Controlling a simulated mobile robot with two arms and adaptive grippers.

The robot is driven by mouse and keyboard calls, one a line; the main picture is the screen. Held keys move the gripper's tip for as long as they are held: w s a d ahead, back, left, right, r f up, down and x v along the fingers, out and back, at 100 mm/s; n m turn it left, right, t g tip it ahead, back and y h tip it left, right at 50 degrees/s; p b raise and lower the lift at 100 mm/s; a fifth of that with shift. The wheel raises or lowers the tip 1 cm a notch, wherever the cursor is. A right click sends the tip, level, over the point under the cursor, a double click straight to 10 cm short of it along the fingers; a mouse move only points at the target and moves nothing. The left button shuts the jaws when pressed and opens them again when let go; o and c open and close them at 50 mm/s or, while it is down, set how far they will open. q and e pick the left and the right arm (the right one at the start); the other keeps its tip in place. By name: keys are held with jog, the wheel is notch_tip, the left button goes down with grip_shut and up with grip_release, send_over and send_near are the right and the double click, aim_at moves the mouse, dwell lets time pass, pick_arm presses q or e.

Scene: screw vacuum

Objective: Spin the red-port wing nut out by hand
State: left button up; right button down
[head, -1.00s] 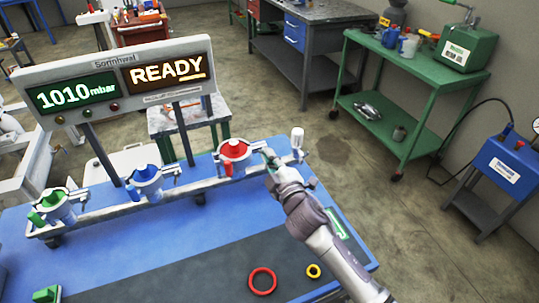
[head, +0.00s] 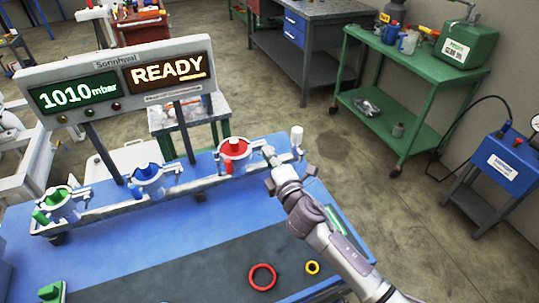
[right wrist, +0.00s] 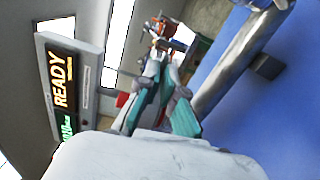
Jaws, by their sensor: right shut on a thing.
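The red port (head: 234,149), a white ring with a red cap and a metal clamp, stands at the right part of the rail (head: 180,188). My right gripper (head: 268,153) is at the right side of this clamp. It is shut on the red-port wing nut, which its fingers mostly hide. In the right wrist view, the teal-padded fingers of my right gripper (right wrist: 160,85) are close together in front of metal clamp parts; the nut itself is not clear. My left gripper is not in view.
The blue port (head: 148,176) and green port (head: 58,203) stand left along the rail. A white cylinder (head: 297,137) is just right of my gripper. The display (head: 120,85) stands behind.

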jog(key=shift+r, duration=0.1)
jog(key=c, duration=1.3)
grip_release()
jog(key=shift+w, duration=0.1)
jog(key=v, duration=1.2)
